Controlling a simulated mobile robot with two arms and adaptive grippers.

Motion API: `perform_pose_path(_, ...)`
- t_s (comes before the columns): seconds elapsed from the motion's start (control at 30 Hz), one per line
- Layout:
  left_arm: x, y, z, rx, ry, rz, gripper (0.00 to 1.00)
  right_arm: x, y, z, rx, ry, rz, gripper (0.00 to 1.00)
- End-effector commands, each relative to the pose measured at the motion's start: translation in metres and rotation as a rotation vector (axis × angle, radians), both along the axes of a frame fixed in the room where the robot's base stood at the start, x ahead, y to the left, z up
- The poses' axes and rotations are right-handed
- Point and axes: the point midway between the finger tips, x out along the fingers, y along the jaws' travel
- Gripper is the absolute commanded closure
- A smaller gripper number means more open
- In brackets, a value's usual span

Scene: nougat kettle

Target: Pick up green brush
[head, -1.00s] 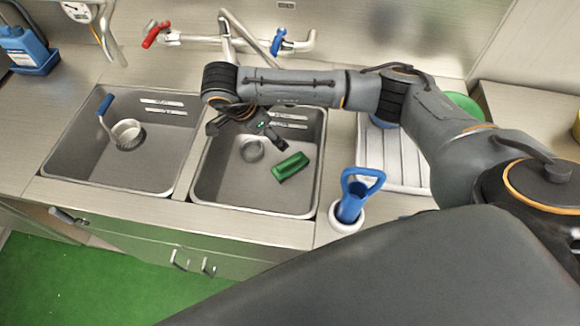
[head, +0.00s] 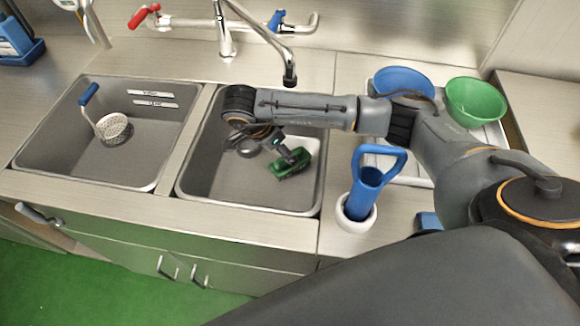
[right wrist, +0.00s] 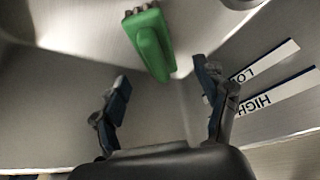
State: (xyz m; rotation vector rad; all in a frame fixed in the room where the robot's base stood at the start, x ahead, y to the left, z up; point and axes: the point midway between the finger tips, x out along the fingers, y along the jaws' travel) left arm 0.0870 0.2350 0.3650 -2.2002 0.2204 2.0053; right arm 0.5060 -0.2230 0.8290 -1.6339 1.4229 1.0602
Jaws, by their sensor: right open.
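The green brush (head: 292,166) lies in the right sink basin (head: 203,180), toward its right side. My right gripper (head: 284,156) is down in that basin, close by the brush, which it partly covers in the head view. In the right wrist view the gripper (right wrist: 163,82) is open and empty. The brush (right wrist: 149,42) shows just beyond the fingertips, roughly in line with the gap between them. I cannot tell whether a finger touches it. My left gripper is not in view.
The basin walls and the faucet (head: 289,70) are close to my right arm. The left basin holds a strainer with a blue handle (head: 88,95). A blue-handled tool (head: 366,190) stands in a white holder right of the sink. Blue (head: 403,82) and green (head: 476,99) bowls sit behind.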

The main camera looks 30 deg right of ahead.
Motion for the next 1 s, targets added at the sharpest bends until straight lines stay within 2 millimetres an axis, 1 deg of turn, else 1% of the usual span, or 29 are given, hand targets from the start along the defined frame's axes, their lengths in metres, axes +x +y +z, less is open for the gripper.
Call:
perform_pose_path(0.03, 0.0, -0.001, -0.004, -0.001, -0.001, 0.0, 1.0, 0.0, -0.002, -0.006, 0.0, 0.0, -0.001, 0.26)
perform_pose_path(0.17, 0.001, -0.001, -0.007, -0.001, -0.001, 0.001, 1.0, 0.0, -0.005, -0.013, 0.001, 0.001, -0.001, 0.26)
perform_pose_path(0.43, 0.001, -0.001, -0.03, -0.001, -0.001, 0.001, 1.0, -0.002, -0.019, -0.051, 0.002, -0.001, -0.002, 0.26)
perform_pose_path(0.5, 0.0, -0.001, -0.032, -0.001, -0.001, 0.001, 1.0, -0.001, -0.021, -0.054, 0.002, -0.002, -0.001, 0.26)
perform_pose_path(0.7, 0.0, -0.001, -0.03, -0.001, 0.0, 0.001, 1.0, -0.001, -0.022, -0.052, 0.002, -0.003, -0.001, 0.26)
perform_pose_path(0.73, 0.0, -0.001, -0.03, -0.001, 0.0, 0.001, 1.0, -0.001, -0.022, -0.052, 0.002, -0.002, -0.001, 0.3)
perform_pose_path(0.77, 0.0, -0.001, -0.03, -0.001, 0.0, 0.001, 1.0, -0.001, -0.022, -0.052, 0.002, -0.002, -0.001, 0.37)
perform_pose_path(0.8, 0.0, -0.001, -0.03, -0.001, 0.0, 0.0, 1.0, -0.001, -0.022, -0.052, 0.002, -0.002, -0.001, 0.45)
perform_pose_path(0.87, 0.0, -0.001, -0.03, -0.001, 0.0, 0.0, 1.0, -0.001, -0.022, -0.052, 0.002, -0.002, -0.001, 0.57)
perform_pose_path(0.9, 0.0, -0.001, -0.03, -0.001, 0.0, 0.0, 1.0, -0.001, -0.022, -0.052, 0.002, -0.002, -0.001, 0.65)
perform_pose_path(0.97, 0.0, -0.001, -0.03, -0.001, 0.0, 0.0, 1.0, -0.001, -0.022, -0.052, 0.002, -0.002, 0.0, 0.77)
perform_pose_path(1.0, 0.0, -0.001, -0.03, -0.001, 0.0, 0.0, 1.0, -0.001, -0.022, -0.052, 0.002, -0.002, 0.0, 0.85)
